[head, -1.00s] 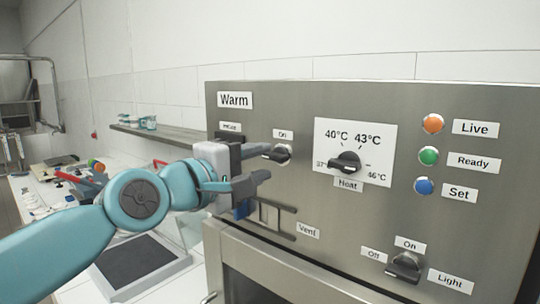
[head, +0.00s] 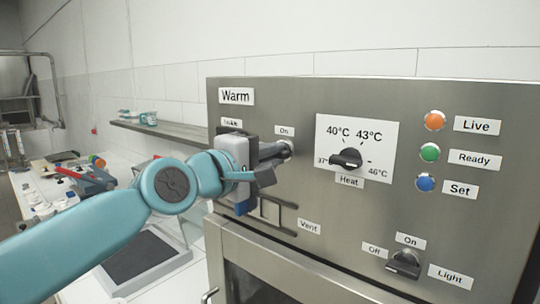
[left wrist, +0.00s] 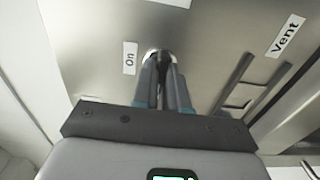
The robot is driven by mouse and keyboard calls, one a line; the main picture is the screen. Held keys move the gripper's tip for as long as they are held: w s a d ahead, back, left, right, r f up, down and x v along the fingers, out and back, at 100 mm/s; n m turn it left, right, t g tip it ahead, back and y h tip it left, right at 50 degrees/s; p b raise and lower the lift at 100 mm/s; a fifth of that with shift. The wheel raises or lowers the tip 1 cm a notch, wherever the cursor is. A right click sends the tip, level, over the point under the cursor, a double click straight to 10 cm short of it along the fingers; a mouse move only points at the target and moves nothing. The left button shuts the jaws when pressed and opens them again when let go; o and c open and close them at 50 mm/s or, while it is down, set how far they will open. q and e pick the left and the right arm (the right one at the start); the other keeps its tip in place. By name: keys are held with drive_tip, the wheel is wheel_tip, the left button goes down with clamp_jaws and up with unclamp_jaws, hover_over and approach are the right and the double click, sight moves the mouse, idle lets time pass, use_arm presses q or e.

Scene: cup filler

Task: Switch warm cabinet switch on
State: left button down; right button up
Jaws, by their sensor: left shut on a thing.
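The warm cabinet (head: 300,105) is a steel panel marked "Warm". Its switch (head: 288,146) is a small dark knob in a pale ring beside an "On" label (head: 284,131). My left gripper (head: 275,151) is at this switch with its fingers closed together on it. In the left wrist view, the fingers (left wrist: 162,75) reach to the switch ring (left wrist: 152,52) next to the "On" label (left wrist: 129,60). The fingers hide most of the knob, so its setting cannot be told. My right gripper is not in view.
The heat dial (head: 346,158) is right of the switch, with orange, green and blue lamps (head: 428,153) beyond it. A light switch (head: 404,263) is lower right. The vent slider frame (head: 277,216) lies just below my gripper. A wall shelf (head: 175,131) is behind.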

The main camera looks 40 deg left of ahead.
use_arm(q)
drive_tip(key=shift+m, duration=0.4)
drive_tip(key=shift+r+m+b, duration=0.1)
drive_tip(key=shift+m+b, duration=3.55)
drive_tip(key=shift+m, duration=4.75)
drive_tip(key=shift+a, duration=0.1)
drive_tip(key=c, duration=1.4)
unclamp_jaws()
drive_tip(key=shift+o, duration=1.2)
drive_tip(key=shift+w, duration=0.1)
